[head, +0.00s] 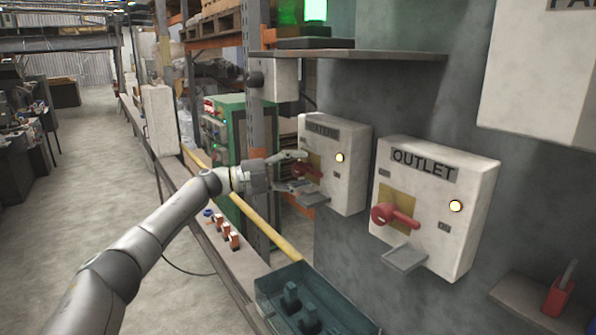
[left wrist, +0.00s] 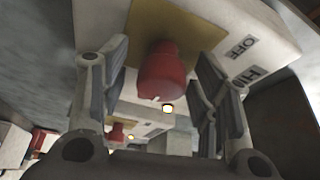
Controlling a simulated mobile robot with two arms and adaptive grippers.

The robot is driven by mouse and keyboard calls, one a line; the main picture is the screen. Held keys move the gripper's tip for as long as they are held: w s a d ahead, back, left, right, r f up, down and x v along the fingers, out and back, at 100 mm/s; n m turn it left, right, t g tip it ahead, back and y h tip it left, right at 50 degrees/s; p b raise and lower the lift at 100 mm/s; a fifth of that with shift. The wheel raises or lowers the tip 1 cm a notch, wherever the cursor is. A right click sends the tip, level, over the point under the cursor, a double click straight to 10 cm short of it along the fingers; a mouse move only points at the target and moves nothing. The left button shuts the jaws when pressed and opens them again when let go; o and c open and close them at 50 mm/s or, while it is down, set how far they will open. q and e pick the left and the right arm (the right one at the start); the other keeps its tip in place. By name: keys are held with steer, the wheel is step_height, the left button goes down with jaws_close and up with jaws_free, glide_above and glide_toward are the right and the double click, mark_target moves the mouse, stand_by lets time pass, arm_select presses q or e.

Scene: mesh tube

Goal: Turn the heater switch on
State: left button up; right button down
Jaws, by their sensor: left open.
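The heater box (head: 353,187) is a pale wall box with a blurred dark label and a lit yellow-white lamp (head: 340,157). Its red switch handle (head: 314,170) on a gold plate is partly hidden by my left gripper (head: 298,173). In the left wrist view the red handle (left wrist: 162,72) stands out from the gold plate (left wrist: 185,20), between the two spread fingers of the left gripper (left wrist: 162,95). The fingers are open, one on each side of it, with gaps visible. An OFF label (left wrist: 241,47) is beside the plate. My right gripper is not in view.
The similar OUTLET box (head: 440,225), with a red handle (head: 397,217) and lit lamp, is to the right. A shelf (head: 360,55) juts out above. Below are a blue-green bin (head: 270,283) and a ledge with small orange-and-white items (head: 227,232). Open floor (head: 90,200) lies left.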

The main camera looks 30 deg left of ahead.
arm_select(q)
steer(key=shift+a, duration=0.1)
steer(key=v, duration=1.1)
steer(key=shift+s+a+f, duration=0.2)
steer(key=shift+s, duration=0.15)
